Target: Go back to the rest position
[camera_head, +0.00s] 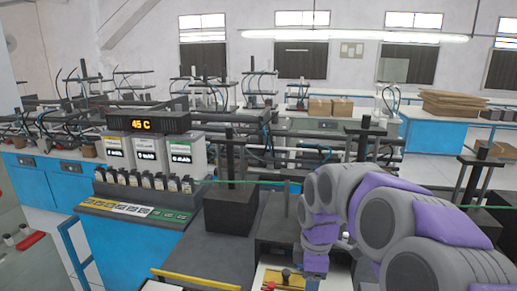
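My arm, grey with purple covers, reaches in from the lower right and bends down near the bottom middle. The end of the arm, where my gripper (316,264) is, hangs over the front of the bench beside a light board (262,272) with a small yellow and dark piece (285,278). The fingers cannot be made out, and I cannot tell whether they hold anything. The arm covers part of the bench behind it.
A dark display reading "45 C" (148,123) tops several grey units on a blue cabinet (130,250), with a row of small batteries (145,180) in front. Black clamp stands (230,205) stand close left of my arm. Blue benches with cardboard (455,102) stand behind.

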